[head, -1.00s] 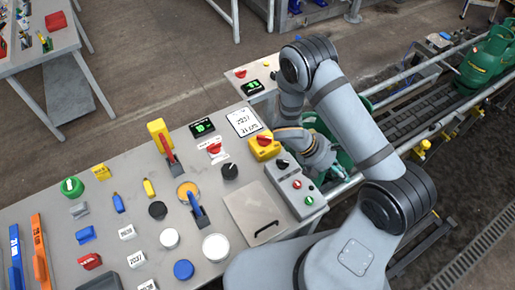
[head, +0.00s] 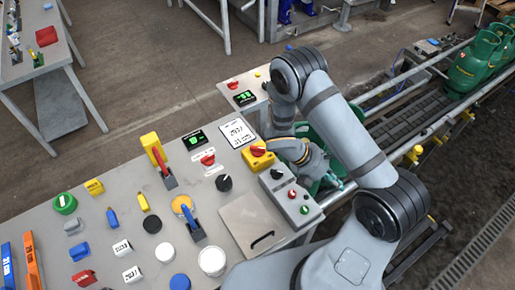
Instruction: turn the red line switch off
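Several red controls show on the grey control table (head: 110,205); which one is the line switch I cannot tell for sure. A red rotary knob (head: 207,158) sits on a white plate near the middle. A yellow box (head: 258,160) with a red knob (head: 257,151) stands to its right, close to my wrist. A red-handled lever (head: 161,161) rises by a yellow block at the back. My gripper (head: 325,168) is at the right end of the table, beside the yellow box and near a green cylinder. It is small and partly hidden by my arm, so its opening is unclear.
A grey box with a black knob and red and green buttons (head: 291,196) stands at the table's right edge. A blue-handled lever (head: 190,220) and a hinged lid (head: 255,222) are nearby. Green cylinders (head: 474,65) stand on the conveyor at the right.

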